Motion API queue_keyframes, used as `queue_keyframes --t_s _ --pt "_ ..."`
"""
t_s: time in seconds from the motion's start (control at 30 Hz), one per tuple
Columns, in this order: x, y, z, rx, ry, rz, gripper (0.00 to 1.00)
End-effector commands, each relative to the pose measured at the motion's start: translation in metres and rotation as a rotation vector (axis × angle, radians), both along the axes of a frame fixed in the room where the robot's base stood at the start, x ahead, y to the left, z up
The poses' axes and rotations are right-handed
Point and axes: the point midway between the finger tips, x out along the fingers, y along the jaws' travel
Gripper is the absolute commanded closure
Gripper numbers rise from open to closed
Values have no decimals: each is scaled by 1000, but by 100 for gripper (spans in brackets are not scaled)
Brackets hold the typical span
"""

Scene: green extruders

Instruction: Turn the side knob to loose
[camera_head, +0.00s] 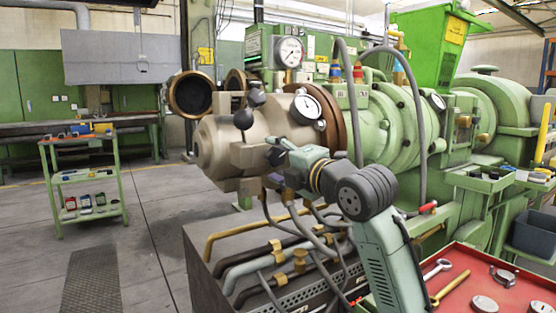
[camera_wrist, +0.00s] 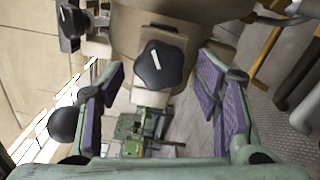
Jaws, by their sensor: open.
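In the wrist view a black lobed knob (camera_wrist: 160,66) with a white mark on its face sits on the beige extruder head. I take it as the side knob. My gripper (camera_wrist: 161,75) is open, its purple-padded fingers apart on either side of the knob's line. The knob shows between the fingertips, and I see no finger touching it. In the head view my gripper (camera_head: 284,158) is at the near side of the beige extruder head (camera_head: 222,140). A black shape (camera_head: 276,155) shows at the fingers, but I cannot tell if it is the knob.
Other black knobs (camera_head: 256,97) stand on the head near a pressure gauge (camera_head: 307,106). Hoses and pipes (camera_head: 262,262) run below my arm. A red tray (camera_head: 500,290) with tools is at the lower right. A green cart (camera_head: 88,185) stands left on open floor.

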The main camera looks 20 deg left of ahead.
Motion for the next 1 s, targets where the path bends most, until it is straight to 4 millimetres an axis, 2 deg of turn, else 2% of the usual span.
queue_keyframes --t_s 0.17,0.43,0.6,0.73,1.0 --pt "-14 -20 0 1 -2 -4 42" --pt "-50 -66 0 1 -1 -4 42" --pt "-66 -85 0 0 0 -2 42" --pt "-71 -92 0 1 -1 -2 42" --pt "-72 -93 0 0 0 -1 42"
